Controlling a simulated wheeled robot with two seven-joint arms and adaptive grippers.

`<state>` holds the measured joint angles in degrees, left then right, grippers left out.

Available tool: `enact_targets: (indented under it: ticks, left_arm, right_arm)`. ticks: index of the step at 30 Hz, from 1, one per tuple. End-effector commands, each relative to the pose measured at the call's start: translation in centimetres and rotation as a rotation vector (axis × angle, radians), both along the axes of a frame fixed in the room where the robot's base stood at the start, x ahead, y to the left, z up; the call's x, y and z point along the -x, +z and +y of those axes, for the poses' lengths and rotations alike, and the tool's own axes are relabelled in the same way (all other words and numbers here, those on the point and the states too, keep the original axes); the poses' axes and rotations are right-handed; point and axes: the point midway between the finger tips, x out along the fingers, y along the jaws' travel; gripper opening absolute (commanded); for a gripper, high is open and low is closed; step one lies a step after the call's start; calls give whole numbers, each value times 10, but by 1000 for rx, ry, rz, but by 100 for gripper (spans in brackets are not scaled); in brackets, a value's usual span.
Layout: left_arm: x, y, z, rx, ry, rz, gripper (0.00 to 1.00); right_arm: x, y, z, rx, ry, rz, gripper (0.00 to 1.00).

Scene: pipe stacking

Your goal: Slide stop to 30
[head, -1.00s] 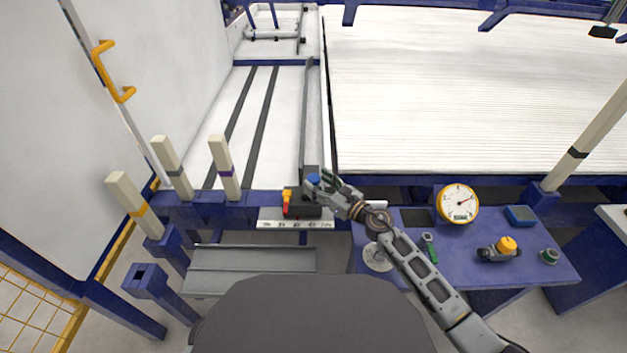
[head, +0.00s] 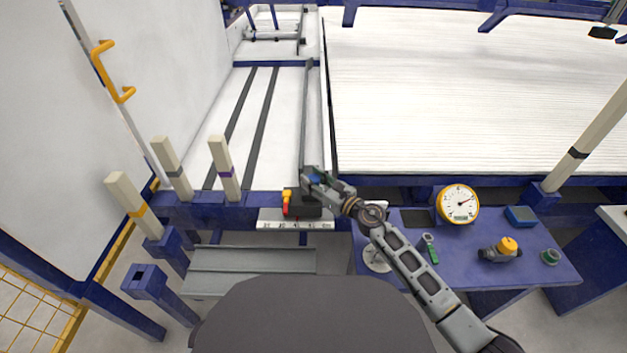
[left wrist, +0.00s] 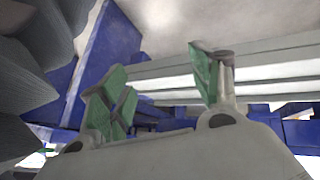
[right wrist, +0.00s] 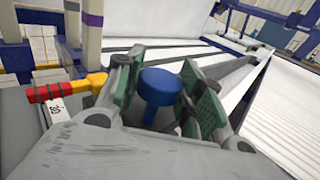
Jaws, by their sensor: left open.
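The stop is a dark block (head: 306,210) at the front end of a long rail, with a blue knob (right wrist: 160,86) on top. A red and yellow lever (right wrist: 68,88) sits at its left. A white number scale (head: 296,225) runs along the front edge; in the right wrist view a mark like 30 (right wrist: 57,110) shows by the red end. My right gripper (head: 314,179) is at the knob, green-padded fingers on both sides of it; whether they press on it I cannot tell. My left gripper (left wrist: 160,85) is open and empty, outside the head view.
Cream posts (head: 224,168) with coloured bands stand left of the stop. A blue table (head: 470,238) at the right holds a yellow dial gauge (head: 457,203), an orange-topped device (head: 506,246) and small tools. A grey tray (head: 250,260) lies below the scale.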

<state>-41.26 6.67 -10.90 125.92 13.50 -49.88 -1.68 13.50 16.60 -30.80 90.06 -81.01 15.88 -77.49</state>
Motion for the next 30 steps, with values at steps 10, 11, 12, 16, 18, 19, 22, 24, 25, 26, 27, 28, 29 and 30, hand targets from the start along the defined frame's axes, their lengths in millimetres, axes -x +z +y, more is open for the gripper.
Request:
enact_targets:
  ticks: [10,11,12,16,18,19,22,24,25,26,27,28,29,30]
  left_arm:
    - [-4,2,1,-3,-2,-6,64]
    - [-3,2,1,-3,-2,-5,64]
    - [-3,2,1,-4,-3,-3,64]
    - [2,3,2,-13,-7,13,64]
    - [3,5,2,-18,-9,20,64]
    - [4,6,3,-20,-12,23,64]
    - [5,10,3,-25,-16,33,64]
    - [5,15,3,-28,-18,33,64]
    - [4,17,3,-29,-19,34,64]
    - [4,19,3,-30,-21,32,64]
    - [3,20,3,-30,-21,31,64]
    - [2,21,3,-30,-22,30,64]
    - [1,22,3,-31,-21,29,64]
    - [0,22,3,-31,-22,27,64]
  right_arm:
    - [0,0,2,0,0,0,0]
    - [0,0,3,0,1,0,0]
    - [0,0,6,0,1,0,0]
    - [0,2,23,-2,2,-1,0]
    - [0,2,36,-2,4,1,0]
    - [0,2,42,-3,3,0,0]
    - [0,2,62,-3,3,0,0]
    - [0,2,75,-2,3,1,0]
    - [0,2,81,-2,3,-1,0]
    - [0,2,85,-2,3,-1,0]
    - [0,1,90,-1,3,0,0]
    - [0,1,93,-1,2,0,0]
    - [0,1,96,-1,2,0,0]
    - [0,1,99,-1,2,-1,0]
